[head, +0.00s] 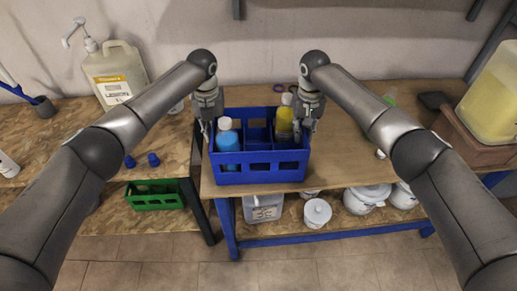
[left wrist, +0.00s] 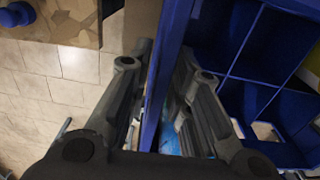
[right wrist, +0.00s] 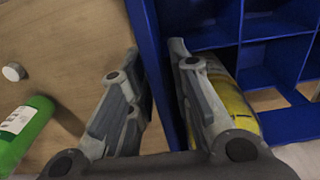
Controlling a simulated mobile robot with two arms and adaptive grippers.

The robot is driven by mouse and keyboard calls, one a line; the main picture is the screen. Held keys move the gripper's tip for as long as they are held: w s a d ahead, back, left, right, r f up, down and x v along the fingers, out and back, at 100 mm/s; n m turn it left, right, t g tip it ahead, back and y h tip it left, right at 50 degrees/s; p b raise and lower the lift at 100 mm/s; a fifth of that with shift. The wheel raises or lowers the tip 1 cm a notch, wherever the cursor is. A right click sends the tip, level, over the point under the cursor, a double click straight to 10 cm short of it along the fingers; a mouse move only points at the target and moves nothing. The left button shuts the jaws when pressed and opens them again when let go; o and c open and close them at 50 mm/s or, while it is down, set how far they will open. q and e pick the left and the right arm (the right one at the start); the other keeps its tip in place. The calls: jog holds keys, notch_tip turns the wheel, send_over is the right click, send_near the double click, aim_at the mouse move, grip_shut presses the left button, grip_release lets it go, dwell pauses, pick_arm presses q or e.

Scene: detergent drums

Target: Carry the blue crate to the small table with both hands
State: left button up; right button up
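The blue crate (head: 260,172) is upright at the left front part of a wooden table (head: 350,150); I cannot tell whether its base touches the top. A blue bottle (head: 227,140) and a yellow bottle (head: 285,122) stand in its compartments. My left gripper (head: 207,130) is at the crate's left wall, with one finger on each side of it in the left wrist view (left wrist: 164,60). My right gripper (head: 308,122) straddles the right wall, also in the right wrist view (right wrist: 155,58). I cannot single out the small table.
A left bench (head: 60,125) bears a large jug (head: 115,75) and blue caps (head: 153,160). A green crate (head: 155,195) and white tubs (head: 317,212) are on lower shelves. A brown bin (head: 480,140) stands at right. Tiled floor (head: 300,270) in front is clear.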

pick_arm(q)
grip_shut()
pick_arm(e)
grip_shut()
pick_arm(q)
jog(key=shift+w+r, duration=0.1)
jog(key=shift+r, duration=0.05)
pick_arm(e)
jog(key=shift+w+r, duration=0.1)
jog(key=shift+r, duration=0.05)
pick_arm(q)
jog(key=shift+r, duration=0.1)
pick_arm(e)
jog(key=shift+r, duration=0.1)
